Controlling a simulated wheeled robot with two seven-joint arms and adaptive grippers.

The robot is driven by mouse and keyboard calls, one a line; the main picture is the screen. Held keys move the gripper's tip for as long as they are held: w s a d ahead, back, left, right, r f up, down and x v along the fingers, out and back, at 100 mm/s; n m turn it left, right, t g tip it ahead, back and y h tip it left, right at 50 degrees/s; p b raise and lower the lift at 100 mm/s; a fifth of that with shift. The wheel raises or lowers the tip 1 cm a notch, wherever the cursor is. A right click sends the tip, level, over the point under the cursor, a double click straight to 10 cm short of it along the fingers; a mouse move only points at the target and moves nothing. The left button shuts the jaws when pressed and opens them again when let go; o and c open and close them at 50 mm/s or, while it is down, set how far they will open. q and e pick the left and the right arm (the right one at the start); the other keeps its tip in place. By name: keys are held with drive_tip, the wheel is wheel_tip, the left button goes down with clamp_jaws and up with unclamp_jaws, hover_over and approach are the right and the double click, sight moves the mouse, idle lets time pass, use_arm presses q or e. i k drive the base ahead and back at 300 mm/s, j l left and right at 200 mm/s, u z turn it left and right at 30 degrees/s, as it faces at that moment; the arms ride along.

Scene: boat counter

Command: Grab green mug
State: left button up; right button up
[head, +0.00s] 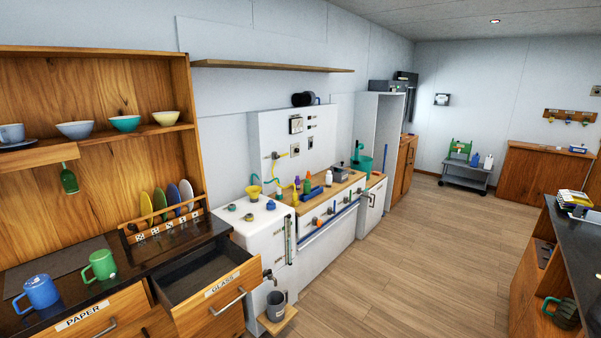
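A green mug (101,265) stands upright on the dark counter (135,256) at the left, its handle towards the left. It is just behind and to the right of a blue mug (39,292), with a small gap between them. Nothing holds the green mug. Neither of my grippers shows in the head view. A dark green vessel (562,312), partly in shade, sits in the low shelf at the bottom right.
An open drawer labelled GLASS (212,292) juts out right of the green mug. A grey mug (276,306) sits on a low wooden ledge. The wooden floor (400,270) is clear.

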sight(103, 265)
drive_tip(key=u, duration=1.5)
